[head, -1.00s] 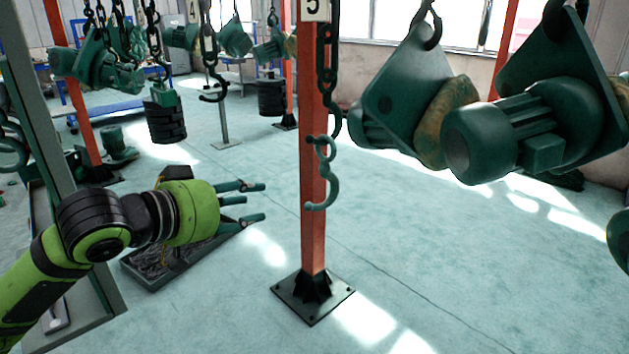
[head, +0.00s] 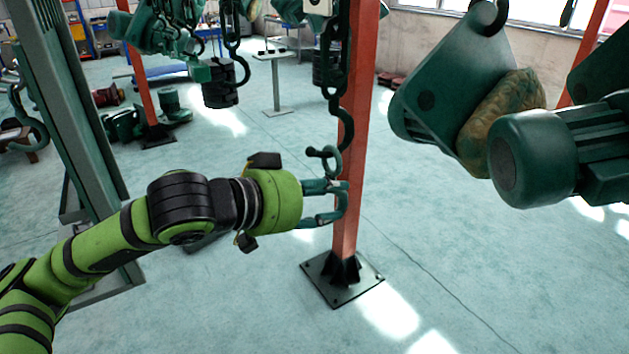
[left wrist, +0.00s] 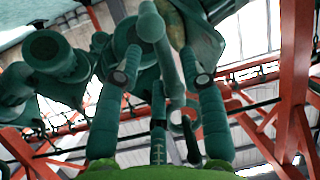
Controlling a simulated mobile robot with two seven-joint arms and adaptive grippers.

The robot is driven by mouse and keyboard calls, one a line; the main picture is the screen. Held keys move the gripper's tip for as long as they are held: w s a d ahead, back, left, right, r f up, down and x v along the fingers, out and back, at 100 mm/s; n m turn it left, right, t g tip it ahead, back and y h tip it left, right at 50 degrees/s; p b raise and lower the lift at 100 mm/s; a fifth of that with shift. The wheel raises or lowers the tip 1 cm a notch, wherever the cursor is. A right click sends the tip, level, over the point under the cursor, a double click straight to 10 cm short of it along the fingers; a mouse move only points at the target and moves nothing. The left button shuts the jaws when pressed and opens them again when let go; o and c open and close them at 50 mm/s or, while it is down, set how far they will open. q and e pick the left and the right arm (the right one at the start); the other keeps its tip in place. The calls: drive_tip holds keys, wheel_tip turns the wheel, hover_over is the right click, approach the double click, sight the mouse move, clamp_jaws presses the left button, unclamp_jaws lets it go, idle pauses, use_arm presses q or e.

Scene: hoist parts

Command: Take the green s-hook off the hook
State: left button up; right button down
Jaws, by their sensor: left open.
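The green s-hook (head: 325,158) hangs at the end of a dark chain (head: 333,70), in front of an orange post. My left gripper (head: 344,198) comes in from the left at the height of the s-hook's lower part. Its fingers are apart and look to be around or beside the s-hook; I cannot tell if they touch it. In the left wrist view the spread fingers (left wrist: 160,62) point up, with a curved green piece between them, probably the s-hook.
The orange post (head: 347,225) stands just behind the gripper on a dark base plate (head: 342,277). A large green hoist block (head: 440,85) and a motor (head: 550,150) hang to the right. A grey-green column (head: 85,130) stands left. The floor below is open.

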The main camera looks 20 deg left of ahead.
sight(336, 197)
use_arm(q)
drive_tip(key=x, duration=0.4)
drive_tip(key=shift+p, duration=0.35)
drive_tip(key=shift+s, duration=0.1)
use_arm(e)
drive_tip(key=w, duration=0.1)
drive_tip(key=w+d+r, duration=0.1)
drive_tip(key=shift+w+d, duration=0.15)
drive_tip(key=shift+w, duration=0.25)
use_arm(q)
drive_tip(key=c, duration=0.6)
clamp_jaws()
use_arm(e)
drive_tip(key=shift+s, duration=0.55)
